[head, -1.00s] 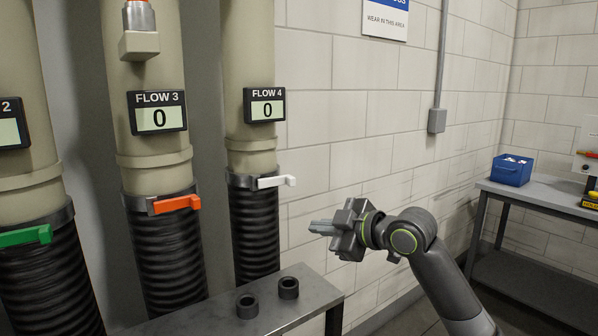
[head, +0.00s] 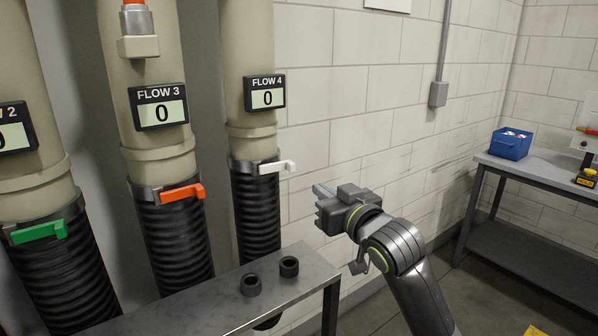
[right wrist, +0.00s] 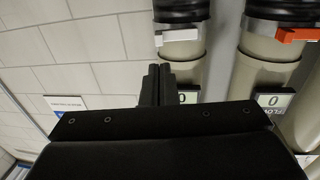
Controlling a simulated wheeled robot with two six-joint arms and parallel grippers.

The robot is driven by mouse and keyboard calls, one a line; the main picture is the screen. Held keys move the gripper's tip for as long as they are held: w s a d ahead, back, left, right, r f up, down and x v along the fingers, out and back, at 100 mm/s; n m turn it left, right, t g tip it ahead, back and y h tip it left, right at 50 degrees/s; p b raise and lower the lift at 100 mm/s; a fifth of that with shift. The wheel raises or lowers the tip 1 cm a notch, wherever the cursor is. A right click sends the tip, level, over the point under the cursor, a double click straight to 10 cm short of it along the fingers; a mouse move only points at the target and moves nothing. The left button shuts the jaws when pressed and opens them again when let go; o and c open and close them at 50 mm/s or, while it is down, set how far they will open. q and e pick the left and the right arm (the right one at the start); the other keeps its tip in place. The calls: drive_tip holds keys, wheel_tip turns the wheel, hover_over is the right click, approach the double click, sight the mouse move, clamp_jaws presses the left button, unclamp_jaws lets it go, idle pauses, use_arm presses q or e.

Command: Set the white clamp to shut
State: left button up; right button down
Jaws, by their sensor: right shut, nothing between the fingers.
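The white clamp (head: 277,167) is on the collar of the rightmost pipe, under the FLOW 4 display (head: 265,92), which reads 0. Its handle sticks out to the right with a small bent end. My right gripper (head: 318,190) is shut and empty, a little to the right of the handle and slightly lower in the picture, apart from it. In the right wrist view, upside down, the white clamp (right wrist: 178,36) shows just beyond my right fingertips (right wrist: 158,68). My left gripper is not in view.
An orange clamp (head: 182,193) and a green clamp (head: 38,232) sit on the pipes to the left. A narrow metal bench (head: 215,302) with two dark rings stands below. A side table (head: 545,180) with a blue box (head: 511,144) is at the right.

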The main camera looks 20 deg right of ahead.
sight(295, 165)
drive_tip(key=w, duration=0.3)
drive_tip(key=w+a+p, duration=0.1)
drive_tip(key=w, duration=0.2)
drive_tip(key=w+p, duration=0.1)
drive_tip(key=w, duration=0.3)
drive_tip(key=shift+a, duration=0.3)
drive_tip(key=shift+w+d+r+p, duration=0.15)
drive_tip(key=shift+w+d+p, duration=0.05)
drive_tip(key=shift+w+p, duration=0.55)
drive_tip(key=shift+d+r, duration=0.1)
drive_tip(key=shift+r, duration=0.05)
drive_tip(key=shift+s+p, duration=0.1)
drive_tip(key=shift+p, duration=0.2)
